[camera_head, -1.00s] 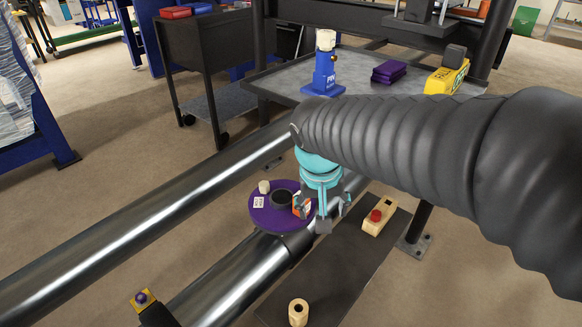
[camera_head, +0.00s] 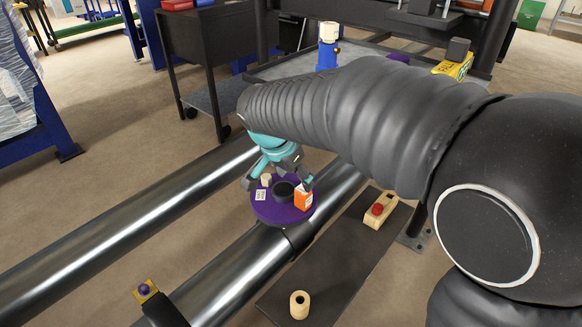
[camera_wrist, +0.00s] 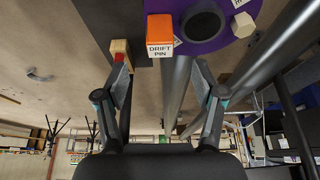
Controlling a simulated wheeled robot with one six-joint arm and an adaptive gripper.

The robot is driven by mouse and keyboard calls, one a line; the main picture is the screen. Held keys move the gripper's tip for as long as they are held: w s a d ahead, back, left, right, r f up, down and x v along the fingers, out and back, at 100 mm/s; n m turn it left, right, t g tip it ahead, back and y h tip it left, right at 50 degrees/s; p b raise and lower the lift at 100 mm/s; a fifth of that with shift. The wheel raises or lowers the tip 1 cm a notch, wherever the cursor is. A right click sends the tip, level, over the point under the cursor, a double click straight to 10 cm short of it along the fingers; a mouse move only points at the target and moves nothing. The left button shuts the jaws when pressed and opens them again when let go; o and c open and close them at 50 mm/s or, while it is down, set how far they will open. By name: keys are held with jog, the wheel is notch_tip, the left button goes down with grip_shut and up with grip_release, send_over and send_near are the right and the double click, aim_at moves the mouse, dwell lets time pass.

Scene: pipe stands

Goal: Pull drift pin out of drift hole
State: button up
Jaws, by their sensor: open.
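The drift pin (camera_head: 303,199) shows as an orange block with a white face, standing at the right edge of a purple disc (camera_head: 262,215). In the wrist view the orange block (camera_wrist: 159,27) has a white label reading "DRIFT PIN". A dark round ring (camera_head: 283,191) sits in the disc's middle and also shows in the wrist view (camera_wrist: 201,24); I cannot tell whether this is the drift hole. My gripper (camera_head: 277,182) is over the back of the disc, fingers apart and empty. In the wrist view the block is beyond the fingertips (camera_wrist: 161,68).
A white card (camera_head: 261,195) and a pale nut-like piece (camera_head: 266,180) are on the disc. The disc sits on a steel pipe (camera_head: 240,268). A dark plate (camera_head: 335,260) on the right bears a wooden block with a red knob (camera_head: 381,210) and a wooden piece (camera_head: 299,305).

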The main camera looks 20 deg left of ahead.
aim_at(301, 191)
jog(key=x, duration=0.9)
jog(key=c, duration=1.3)
jog(key=shift+w+r, duration=0.1)
jog(key=shift+r, duration=0.6)
jog(key=shift+r+p, duration=0.55)
jog(key=shift+r, duration=3.35)
